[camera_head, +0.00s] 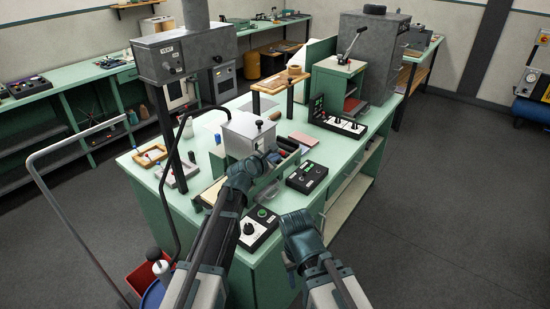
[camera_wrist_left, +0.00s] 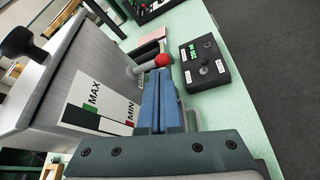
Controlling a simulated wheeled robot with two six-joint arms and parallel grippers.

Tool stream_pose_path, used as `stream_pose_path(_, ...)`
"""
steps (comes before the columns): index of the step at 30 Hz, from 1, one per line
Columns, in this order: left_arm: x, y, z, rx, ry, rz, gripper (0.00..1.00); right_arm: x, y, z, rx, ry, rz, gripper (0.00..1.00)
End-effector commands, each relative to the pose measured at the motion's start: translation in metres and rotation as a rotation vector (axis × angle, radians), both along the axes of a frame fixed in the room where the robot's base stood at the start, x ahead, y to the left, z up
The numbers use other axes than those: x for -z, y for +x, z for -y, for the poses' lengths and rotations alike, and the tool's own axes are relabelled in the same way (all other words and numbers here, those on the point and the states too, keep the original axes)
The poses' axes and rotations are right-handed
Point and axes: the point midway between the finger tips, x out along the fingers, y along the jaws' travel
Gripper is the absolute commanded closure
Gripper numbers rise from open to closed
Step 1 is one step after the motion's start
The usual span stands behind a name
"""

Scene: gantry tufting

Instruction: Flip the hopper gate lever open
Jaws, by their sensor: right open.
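The hopper is a grey metal box (camera_head: 246,134) with a black knob on top, standing on the green bench. Its wall with the MAX and MIN gauge fills the left of the left wrist view (camera_wrist_left: 80,85). The gate lever is a short metal rod with a red ball (camera_wrist_left: 162,60), sticking out from the hopper's side. My left gripper (camera_head: 268,158) is beside the hopper; its blue fingers (camera_wrist_left: 160,78) lie together, tips just below the red ball. Whether they touch the lever is unclear. My right gripper (camera_head: 297,218) is open and empty off the bench's front edge.
A black control box with a display and knob (camera_wrist_left: 204,62) is right of the lever; it also shows in the head view (camera_head: 307,177). Another knob box (camera_head: 258,228) is at the bench's near corner. A thin bent metal rail (camera_head: 80,235) stands at left. Floor at right is clear.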

Motion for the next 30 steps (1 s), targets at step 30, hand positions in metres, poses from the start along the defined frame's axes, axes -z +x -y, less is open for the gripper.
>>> stream_pose_path(30, -0.0028, 0.0006, 0.0002, -0.001, -0.041, -0.028, 1.0, -0.0044, 0.0, 0.0, 0.0, 0.0, 0.0, 0.5)
